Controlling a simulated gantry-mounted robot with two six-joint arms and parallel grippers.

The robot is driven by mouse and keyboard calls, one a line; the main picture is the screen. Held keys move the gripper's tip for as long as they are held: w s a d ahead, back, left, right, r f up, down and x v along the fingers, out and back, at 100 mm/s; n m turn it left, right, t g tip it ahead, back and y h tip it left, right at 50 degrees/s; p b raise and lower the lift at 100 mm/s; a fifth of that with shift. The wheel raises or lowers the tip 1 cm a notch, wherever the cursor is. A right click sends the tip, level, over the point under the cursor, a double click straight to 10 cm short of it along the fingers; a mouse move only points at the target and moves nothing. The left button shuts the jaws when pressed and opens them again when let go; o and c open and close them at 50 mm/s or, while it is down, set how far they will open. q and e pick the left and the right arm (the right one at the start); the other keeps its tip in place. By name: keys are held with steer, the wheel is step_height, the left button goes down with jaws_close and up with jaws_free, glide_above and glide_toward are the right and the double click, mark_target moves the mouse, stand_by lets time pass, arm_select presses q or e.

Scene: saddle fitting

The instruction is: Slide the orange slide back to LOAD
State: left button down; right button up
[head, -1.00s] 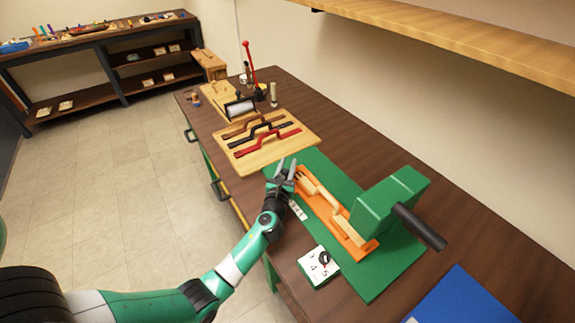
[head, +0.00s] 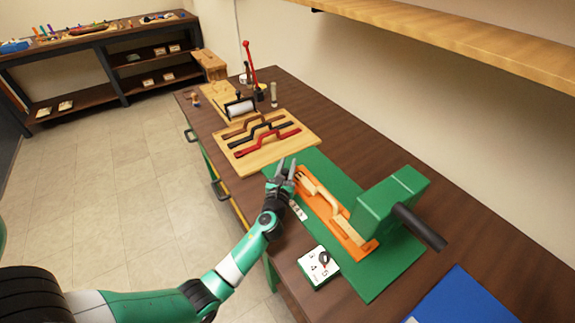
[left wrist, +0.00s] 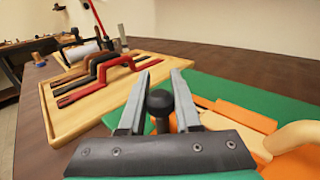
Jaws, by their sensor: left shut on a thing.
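The orange slide (head: 354,244) lies on the green mat (head: 385,285), with a pale wooden-looking piece (head: 345,229) on top of it. Its right end reaches the green block-shaped machine (head: 385,203). It also shows at the right of the left wrist view (left wrist: 243,117). My left gripper (head: 285,168) is at the slide's far left end. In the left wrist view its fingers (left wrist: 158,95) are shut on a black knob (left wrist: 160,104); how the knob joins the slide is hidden. My right gripper is not in view. I cannot read a LOAD mark.
A wooden board (head: 245,165) with red, black and brown handles lies beyond the gripper. A black bar (head: 420,227) sticks out from the machine. A blue sheet (head: 460,300) is at the lower right. A shelf (head: 480,45) hangs above.

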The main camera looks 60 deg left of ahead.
arm_select(q)
steer(key=shift+a, duration=0.1)
steer(key=a, duration=0.4)
steer(key=s+a, duration=0.1)
steer(key=a, duration=0.2)
steer(key=shift+f, duration=0.1)
steer(key=c, duration=1)
jaws_free()
steer(key=shift+c, duration=0.2)
steer(key=o, duration=0.4)
steer(key=shift+a, duration=0.15)
steer(key=shift+o, duration=0.2)
